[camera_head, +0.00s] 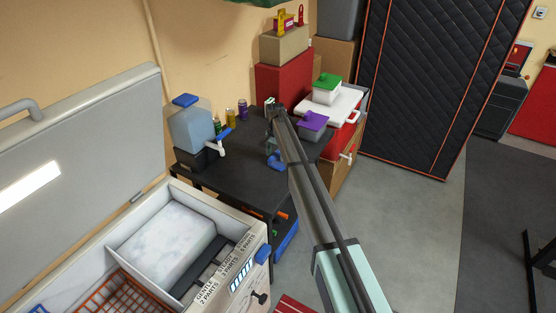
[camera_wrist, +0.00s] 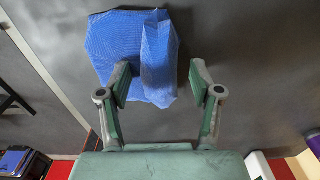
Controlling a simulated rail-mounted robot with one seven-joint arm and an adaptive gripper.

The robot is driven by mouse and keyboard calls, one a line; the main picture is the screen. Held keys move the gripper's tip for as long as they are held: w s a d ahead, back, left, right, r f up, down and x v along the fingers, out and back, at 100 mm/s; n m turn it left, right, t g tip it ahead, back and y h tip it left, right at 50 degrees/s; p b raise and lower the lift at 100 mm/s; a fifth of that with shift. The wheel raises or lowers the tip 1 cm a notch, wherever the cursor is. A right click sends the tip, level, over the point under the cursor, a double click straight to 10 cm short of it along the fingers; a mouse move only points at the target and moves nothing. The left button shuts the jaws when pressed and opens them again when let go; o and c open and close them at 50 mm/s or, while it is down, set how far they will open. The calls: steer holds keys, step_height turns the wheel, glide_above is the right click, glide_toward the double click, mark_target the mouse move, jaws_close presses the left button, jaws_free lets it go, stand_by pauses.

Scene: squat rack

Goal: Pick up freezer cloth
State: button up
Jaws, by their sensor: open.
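The freezer cloth, a blue woven-looking cloth (camera_wrist: 115,45), lies on a dark surface in the wrist view, with a raised fold along its right part. My gripper (camera_wrist: 161,84) is open, its two green-and-grey fingers apart. In that view the fold stands between the fingertips, and the left fingertip overlaps the flatter part of the cloth. I cannot tell whether either finger touches it. In the head view a small patch of blue (camera_head: 272,160) shows beside my arm over the black table (camera_head: 235,175); my arm hides much of that spot.
A water dispenser (camera_head: 190,125) and several small bottles stand on the table's left and back. A purple-lidded tub (camera_head: 312,125) and a red cooler with a white lid (camera_head: 343,104) stand at right. An open chest freezer (camera_head: 150,200) is in front at left.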

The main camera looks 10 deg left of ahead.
steer(key=shift+f, duration=0.2)
steer(key=shift+c, duration=0.3)
steer(key=c, duration=1)
steer(key=shift+s, duration=0.1)
steer(key=shift+f, duration=0.1)
steer(key=shift+c, duration=0.4)
